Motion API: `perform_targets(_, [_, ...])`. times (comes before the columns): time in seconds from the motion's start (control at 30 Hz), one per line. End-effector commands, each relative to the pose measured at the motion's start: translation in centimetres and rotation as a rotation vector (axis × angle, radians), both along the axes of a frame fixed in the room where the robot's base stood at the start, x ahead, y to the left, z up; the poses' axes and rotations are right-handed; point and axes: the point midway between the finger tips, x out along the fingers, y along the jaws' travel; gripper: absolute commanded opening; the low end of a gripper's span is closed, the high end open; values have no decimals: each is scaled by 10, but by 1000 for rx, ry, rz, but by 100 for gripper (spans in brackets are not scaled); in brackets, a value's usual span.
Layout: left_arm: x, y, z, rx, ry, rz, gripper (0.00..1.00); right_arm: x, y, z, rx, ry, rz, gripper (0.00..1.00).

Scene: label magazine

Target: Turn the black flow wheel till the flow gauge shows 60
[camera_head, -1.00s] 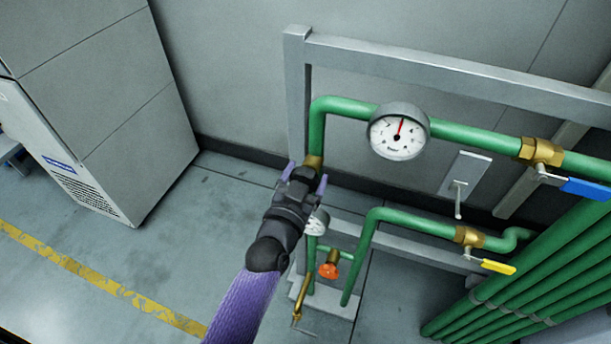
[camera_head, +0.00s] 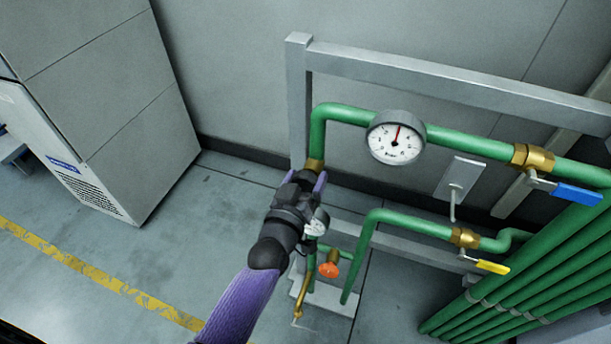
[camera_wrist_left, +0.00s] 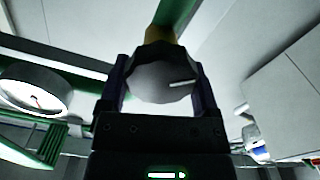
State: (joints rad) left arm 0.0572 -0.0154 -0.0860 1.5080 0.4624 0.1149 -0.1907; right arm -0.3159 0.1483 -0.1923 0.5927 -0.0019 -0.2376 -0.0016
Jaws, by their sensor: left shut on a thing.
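The wheel (camera_wrist_left: 163,78) shows in the left wrist view as a dark grey faceted knob with a white mark pointing right. It sits between both fingers of my left gripper (camera_wrist_left: 162,85), which is shut on it. A brass fitting (camera_wrist_left: 160,38) is behind it. In the head view my left gripper (camera_head: 306,180) is at the brass fitting on the green pipe and hides the wheel. A large round gauge (camera_head: 396,138) has a red needle pointing nearly straight up. A smaller gauge (camera_head: 318,222) is partly hidden by my gripper. I cannot read which is the flow gauge. My right gripper is out of view.
A blue-handled valve (camera_head: 576,194) and a yellow-handled valve (camera_head: 491,267) are on the pipes at right. An orange knob (camera_head: 328,270) is below my gripper. A grey frame (camera_head: 440,84) stands behind the pipes. A grey cabinet (camera_head: 125,120) stands left, with open floor between.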

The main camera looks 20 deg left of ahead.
Motion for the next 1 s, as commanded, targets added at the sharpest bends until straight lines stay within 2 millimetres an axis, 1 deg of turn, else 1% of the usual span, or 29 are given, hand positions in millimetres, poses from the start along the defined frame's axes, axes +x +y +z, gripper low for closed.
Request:
perform_targets(0.27, [0,1,0,-258,9,-1,21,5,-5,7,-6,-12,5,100])
perform_targets(0.6, [0,3,-2,-556,19,0,21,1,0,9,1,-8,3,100])
perform_targets(0.8, [0,3,-2,-690,24,0,21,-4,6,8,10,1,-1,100])
perform_targets(1.0, [0,4,-3,-778,27,0,21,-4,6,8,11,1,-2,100])
